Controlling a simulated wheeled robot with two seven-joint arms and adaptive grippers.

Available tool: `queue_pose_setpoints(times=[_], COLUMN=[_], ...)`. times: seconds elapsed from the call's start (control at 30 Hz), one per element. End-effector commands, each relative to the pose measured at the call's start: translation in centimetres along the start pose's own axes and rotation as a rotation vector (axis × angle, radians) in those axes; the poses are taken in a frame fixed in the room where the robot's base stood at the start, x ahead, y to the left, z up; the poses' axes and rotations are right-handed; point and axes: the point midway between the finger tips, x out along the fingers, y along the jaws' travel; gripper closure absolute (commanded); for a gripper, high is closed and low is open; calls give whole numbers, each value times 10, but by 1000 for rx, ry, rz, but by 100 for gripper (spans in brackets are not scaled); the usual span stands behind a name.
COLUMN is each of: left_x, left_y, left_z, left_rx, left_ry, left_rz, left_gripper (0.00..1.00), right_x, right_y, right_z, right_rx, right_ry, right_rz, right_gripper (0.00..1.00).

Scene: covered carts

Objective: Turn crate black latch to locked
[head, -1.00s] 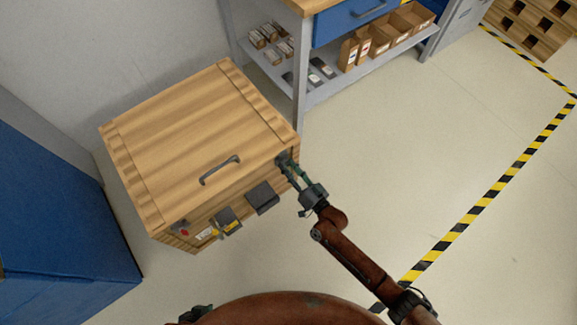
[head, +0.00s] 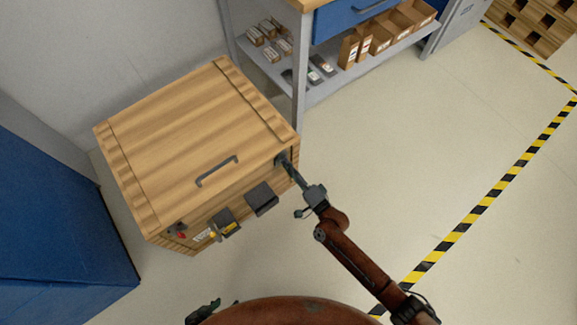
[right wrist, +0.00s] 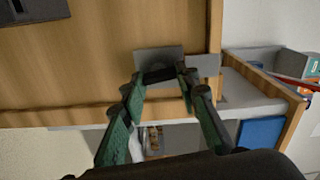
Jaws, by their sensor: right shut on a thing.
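The wooden crate (head: 195,125) stands left of centre in the head view, its lid down. The black latch (right wrist: 159,76) sits on a grey plate at the crate's edge in the right wrist view. My right gripper (head: 284,162) reaches the upper right corner of the crate's front and is shut on the latch; its fingers (right wrist: 158,82) show on either side of it in the right wrist view. In the head view the gripper mostly hides the latch. My left gripper (head: 204,312) is low at the bottom edge, apart from the crate, its fingers unclear.
The crate front also bears dark plates (head: 261,199), a yellow-marked part (head: 229,228) and a red part (head: 181,235). A grey handle (head: 217,171) is on the lid. A blue cabinet (head: 60,190) stands left, a shelved bench (head: 299,90) behind. The floor to the right is clear.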

Motion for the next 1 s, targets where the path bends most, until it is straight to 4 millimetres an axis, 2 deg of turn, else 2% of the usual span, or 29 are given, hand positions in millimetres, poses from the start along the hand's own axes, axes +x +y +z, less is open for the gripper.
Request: queue_pose_setpoints(times=[0.3, 0.73, 0.77, 1.0], left_x=[6, 4, 4, 4], left_y=[0, 0, 0, 0], left_z=[6, 2, 2, 0], left_rx=[-5, -5, -5, -4], left_ry=[2, 11, 10, 12], left_rz=[2, 3, 3, 3], left_gripper=[60, 60, 60, 60], right_x=[-2, -2, -2, -1], right_y=[3, 3, 3, 2], right_z=[1, 1, 1, 1], right_rx=[85, 93, 93, 92], right_ry=[-1, -1, -1, -2], right_rz=[5, 5, 5, 3], right_gripper=[96, 96, 71, 54])
